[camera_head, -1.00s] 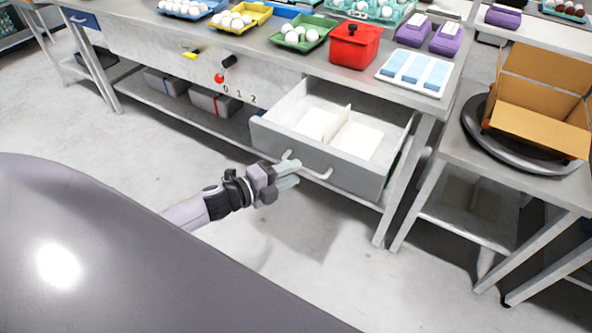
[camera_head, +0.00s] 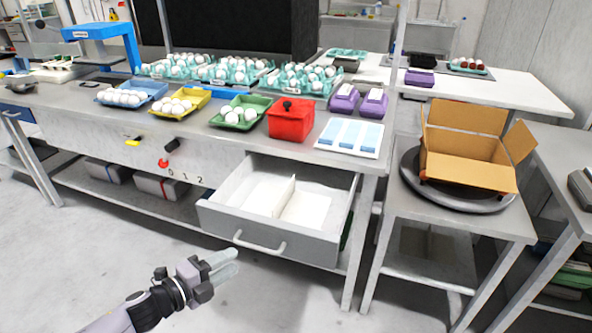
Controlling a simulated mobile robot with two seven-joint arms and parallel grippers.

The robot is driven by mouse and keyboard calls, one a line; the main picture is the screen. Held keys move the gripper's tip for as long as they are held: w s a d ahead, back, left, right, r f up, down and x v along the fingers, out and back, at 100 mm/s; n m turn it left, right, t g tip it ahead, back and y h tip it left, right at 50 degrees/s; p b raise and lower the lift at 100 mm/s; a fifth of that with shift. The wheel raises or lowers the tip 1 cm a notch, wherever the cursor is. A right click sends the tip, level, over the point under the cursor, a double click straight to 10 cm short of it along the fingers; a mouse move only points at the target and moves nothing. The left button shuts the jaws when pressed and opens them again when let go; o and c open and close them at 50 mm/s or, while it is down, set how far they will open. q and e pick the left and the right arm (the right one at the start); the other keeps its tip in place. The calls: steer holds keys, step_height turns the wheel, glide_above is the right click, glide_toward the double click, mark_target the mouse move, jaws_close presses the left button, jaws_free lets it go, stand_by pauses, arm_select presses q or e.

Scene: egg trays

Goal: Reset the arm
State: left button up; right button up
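My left gripper (camera_head: 226,266) comes in from the lower left. Its pale fingers point right, in front of and slightly below the open drawer's handle (camera_head: 259,243), with a gap that looks clear of it. The fingers lie close together in this view, and I cannot tell whether they are open or shut. I see nothing held in them. The grey drawer (camera_head: 225,216) hangs open under the table and shows a white divider (camera_head: 285,196) inside. My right gripper is not in view.
On the table (camera_head: 60,98) stand blue, yellow and green egg trays, a red box (camera_head: 291,121) and a white tray with blue strips (camera_head: 349,136). An open cardboard box (camera_head: 468,176) sits on a round stand at the right. The floor around my gripper is clear.

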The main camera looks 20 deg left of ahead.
arm_select(q)
steer(key=s+d+f+n+g+y, duration=0.2)
steer(key=s+d+f+n, duration=0.2)
steer(key=s+n, duration=0.4)
steer(key=s+d+f+n+g+y, duration=0.2)
steer(key=s+d+n, duration=0.3)
steer(key=s+n, duration=0.4)
steer(key=f+n, duration=0.1)
steer(key=n, duration=0.2)
steer(key=shift+d+f+y+p, duration=0.25)
steer(key=shift+f+y+p, duration=0.05)
steer(key=shift+f, duration=0.1)
